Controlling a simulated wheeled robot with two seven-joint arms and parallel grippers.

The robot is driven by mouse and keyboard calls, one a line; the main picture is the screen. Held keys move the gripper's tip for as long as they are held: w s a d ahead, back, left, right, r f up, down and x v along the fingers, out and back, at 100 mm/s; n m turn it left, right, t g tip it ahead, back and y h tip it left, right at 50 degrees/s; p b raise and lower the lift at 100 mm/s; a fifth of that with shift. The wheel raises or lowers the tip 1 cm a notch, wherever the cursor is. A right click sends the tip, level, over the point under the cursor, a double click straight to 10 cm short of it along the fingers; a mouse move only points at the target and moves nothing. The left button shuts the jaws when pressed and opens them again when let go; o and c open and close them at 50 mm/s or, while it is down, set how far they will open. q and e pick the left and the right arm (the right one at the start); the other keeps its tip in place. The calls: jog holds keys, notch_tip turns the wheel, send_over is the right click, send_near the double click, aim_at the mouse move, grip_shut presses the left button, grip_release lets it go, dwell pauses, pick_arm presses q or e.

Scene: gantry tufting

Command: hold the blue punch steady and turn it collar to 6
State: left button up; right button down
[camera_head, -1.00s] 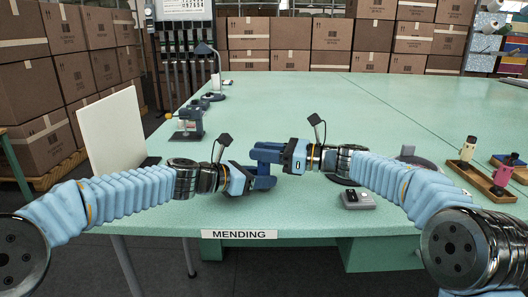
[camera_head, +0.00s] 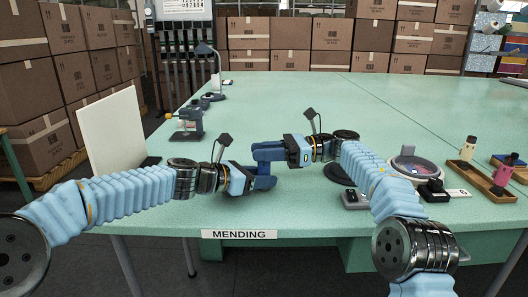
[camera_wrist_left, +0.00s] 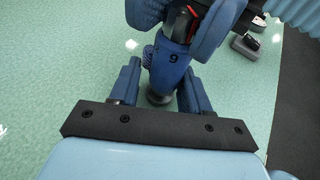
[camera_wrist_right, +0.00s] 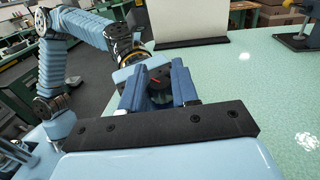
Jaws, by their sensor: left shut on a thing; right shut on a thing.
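The blue punch (camera_wrist_left: 172,72) stands between both grippers. In the left wrist view its blue body carries a dark numeral, a 6 or a 9 by the way it is turned. In the right wrist view its dark top (camera_wrist_right: 158,80) shows a red mark. My left gripper (camera_head: 266,178) is shut on the lower part of the punch, its blue fingers on either side. My right gripper (camera_head: 268,151) is shut on the upper part, above the left one. In the head view the fingers hide most of the punch.
A grey block (camera_head: 355,199) and a round-topped device (camera_head: 415,167) lie to the right on the green table (camera_head: 300,110). A wooden tray (camera_head: 485,182) with small bottles is at the far right. A white panel (camera_head: 112,132) stands at left. The table behind the grippers is clear.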

jog(key=c, duration=1)
grip_release()
jog(key=shift+o, duration=0.2)
jog(key=shift+d, duration=0.1)
jog(key=w+d, duration=0.1)
jog(key=d, duration=1)
jog(key=shift+w+d, duration=0.25)
jog(key=shift+d, duration=0.1)
